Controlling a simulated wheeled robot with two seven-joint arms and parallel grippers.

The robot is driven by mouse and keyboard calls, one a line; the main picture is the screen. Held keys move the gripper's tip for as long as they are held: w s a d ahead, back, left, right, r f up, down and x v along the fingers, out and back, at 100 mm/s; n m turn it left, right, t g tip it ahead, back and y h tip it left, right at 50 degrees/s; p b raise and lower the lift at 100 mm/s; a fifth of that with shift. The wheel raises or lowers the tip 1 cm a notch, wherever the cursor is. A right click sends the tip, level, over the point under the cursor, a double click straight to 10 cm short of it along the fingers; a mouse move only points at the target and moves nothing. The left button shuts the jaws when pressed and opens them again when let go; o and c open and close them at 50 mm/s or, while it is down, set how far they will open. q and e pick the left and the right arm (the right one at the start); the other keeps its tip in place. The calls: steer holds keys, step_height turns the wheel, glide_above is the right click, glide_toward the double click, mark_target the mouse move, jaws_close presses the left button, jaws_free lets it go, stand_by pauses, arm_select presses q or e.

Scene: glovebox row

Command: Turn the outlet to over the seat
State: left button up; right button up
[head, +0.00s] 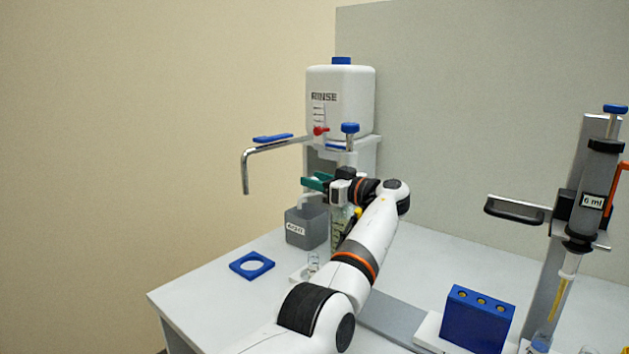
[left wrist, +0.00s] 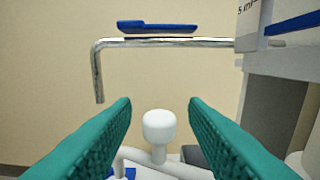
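A bent metal outlet pipe (head: 245,170) with a blue paddle (head: 272,138) reaches left from the RINSE bottle's stand, its end pointing down. It also crosses the left wrist view (left wrist: 150,42). A blue square seat with a round hole (head: 238,268) lies on the table, lower in the picture than the pipe's end; I cannot tell whether they line up. My left gripper (head: 310,183) is at the stand, below the metal pipe. In the left wrist view its teal fingers (left wrist: 160,103) are open, with a white knob on a white tube (left wrist: 159,127) showing between them; contact is not visible.
A white RINSE bottle (head: 352,90) stands on a grey stand. A grey labelled box (head: 300,232) and a small glass (head: 313,262) stand near my arm. A blue block (head: 475,322) and a syringe stand (head: 570,215) are at right. The table's left front is clear.

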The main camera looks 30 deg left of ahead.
arm_select(q)
steer(key=s+d, duration=0.1)
steer(key=d, duration=1)
steer(key=shift+s, duration=0.2)
arm_select(e)
steer(key=shift+w+f, duration=0.15)
steer(key=shift+f, duration=0.55)
